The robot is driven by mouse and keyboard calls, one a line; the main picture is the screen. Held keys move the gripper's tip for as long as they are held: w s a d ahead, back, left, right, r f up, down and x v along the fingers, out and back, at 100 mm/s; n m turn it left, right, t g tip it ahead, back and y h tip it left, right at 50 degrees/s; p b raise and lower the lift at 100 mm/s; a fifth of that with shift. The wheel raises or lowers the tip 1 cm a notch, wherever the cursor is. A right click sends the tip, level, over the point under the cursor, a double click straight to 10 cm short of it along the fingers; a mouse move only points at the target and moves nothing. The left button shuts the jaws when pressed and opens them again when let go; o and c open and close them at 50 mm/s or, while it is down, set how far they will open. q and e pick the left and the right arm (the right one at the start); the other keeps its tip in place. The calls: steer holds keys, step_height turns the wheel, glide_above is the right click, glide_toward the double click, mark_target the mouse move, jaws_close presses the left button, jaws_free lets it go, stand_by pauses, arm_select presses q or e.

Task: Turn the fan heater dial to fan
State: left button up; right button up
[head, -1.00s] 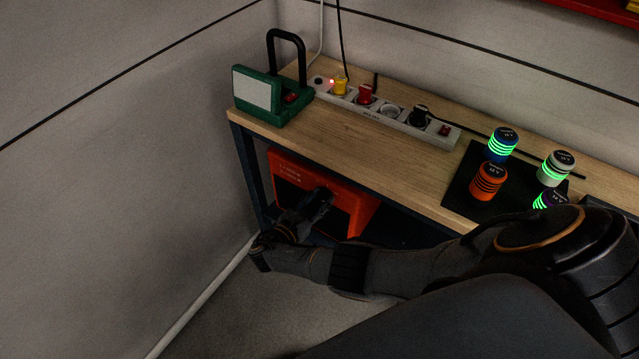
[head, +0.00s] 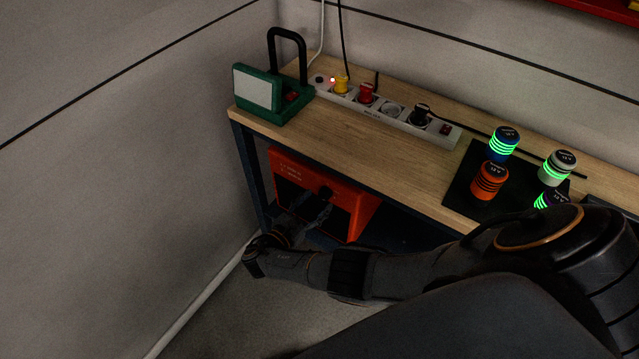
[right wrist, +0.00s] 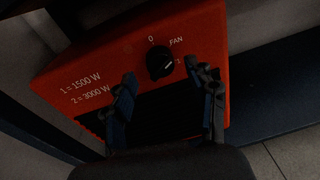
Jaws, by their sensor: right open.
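The fan heater (head: 358,214) is an orange-red box with a dark front, under the workbench. Its black round dial (right wrist: 160,62) shows in the right wrist view, with "0", "FAN" and "1" printed around it. A small light mark on the dial faces right, roughly toward "1"; its exact setting is hard to tell. My right gripper (right wrist: 162,76) is open, its fingers on either side of and just below the dial, seemingly apart from it. In the head view my right gripper (head: 311,211) is in front of the heater. My left gripper is not in view.
The wooden bench top (head: 290,130) is above the heater, with a dark leg (head: 250,172) to its left. On top are a green lamp (head: 262,92), a power strip (head: 385,112) and several glowing cylinders on a dark mat (head: 460,190). Grey walls close the left and back.

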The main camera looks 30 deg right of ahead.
steer(key=v, duration=0.9)
steer(key=shift+a, duration=0.35)
steer(key=shift+s, duration=0.1)
